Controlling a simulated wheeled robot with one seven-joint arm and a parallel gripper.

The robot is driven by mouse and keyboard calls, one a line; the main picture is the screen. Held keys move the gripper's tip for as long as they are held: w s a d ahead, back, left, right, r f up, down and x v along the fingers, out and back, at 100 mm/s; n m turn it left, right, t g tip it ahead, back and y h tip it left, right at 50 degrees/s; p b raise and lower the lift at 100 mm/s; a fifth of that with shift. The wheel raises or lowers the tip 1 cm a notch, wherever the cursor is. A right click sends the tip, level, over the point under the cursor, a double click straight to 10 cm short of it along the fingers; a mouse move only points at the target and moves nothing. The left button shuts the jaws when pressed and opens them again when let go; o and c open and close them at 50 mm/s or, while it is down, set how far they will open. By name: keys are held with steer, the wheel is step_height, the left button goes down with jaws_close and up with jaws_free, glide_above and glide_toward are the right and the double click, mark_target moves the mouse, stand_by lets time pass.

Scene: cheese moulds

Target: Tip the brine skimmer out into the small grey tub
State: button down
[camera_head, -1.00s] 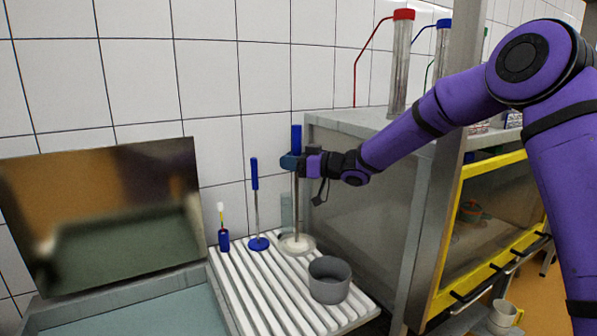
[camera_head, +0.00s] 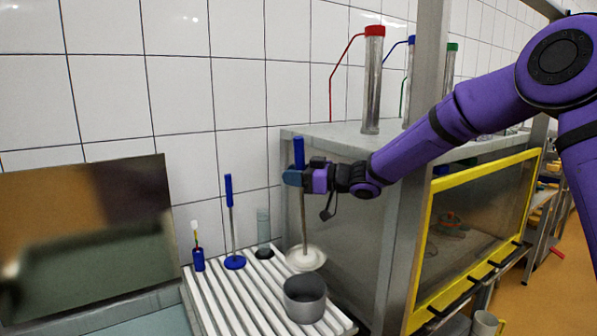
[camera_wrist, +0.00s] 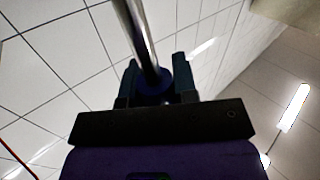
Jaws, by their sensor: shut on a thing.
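The brine skimmer has a blue handle (camera_head: 299,152), a thin steel rod and a pale round pan (camera_head: 306,258) at its lower end. My gripper (camera_head: 296,177) is shut on the blue handle, and the skimmer hangs nearly upright, slightly tilted. In the wrist view the rod (camera_wrist: 140,40) runs up from between my fingers (camera_wrist: 155,88). The small grey tub (camera_head: 305,302) stands on the ribbed white drainer. The pan is just behind the tub in the head view, not over its opening. I cannot tell how far the pan is above the drainer or what it holds.
A blue-handled tool on a round blue base (camera_head: 234,262), a blue pot with a brush (camera_head: 198,260) and a clear cylinder (camera_head: 263,232) stand to the left on the drainer (camera_head: 250,300). A grey metal cabinet (camera_head: 350,230) is close on the right.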

steer(key=s+a+f+n+h, duration=0.1)
steer(key=s+a+n, duration=0.1)
steer(key=s, duration=0.3)
steer(key=s+a+f+n, duration=0.2)
steer(key=s+a, duration=0.1)
steer(key=s, duration=0.1)
steer(key=s+a+f+n, duration=0.2)
steer(key=s+f+n, duration=0.2)
steer(key=f, duration=0.4)
steer(key=s+a+f+n+t+h, duration=0.1)
steer(key=s+a+f+n, duration=0.2)
steer(key=s+f, duration=0.4)
steer(key=shift+s+f+n, duration=0.2)
steer(key=shift+f+n, duration=0.3)
steer(key=shift+f, duration=0.05)
stand_by(0.5)
stand_by(0.9)
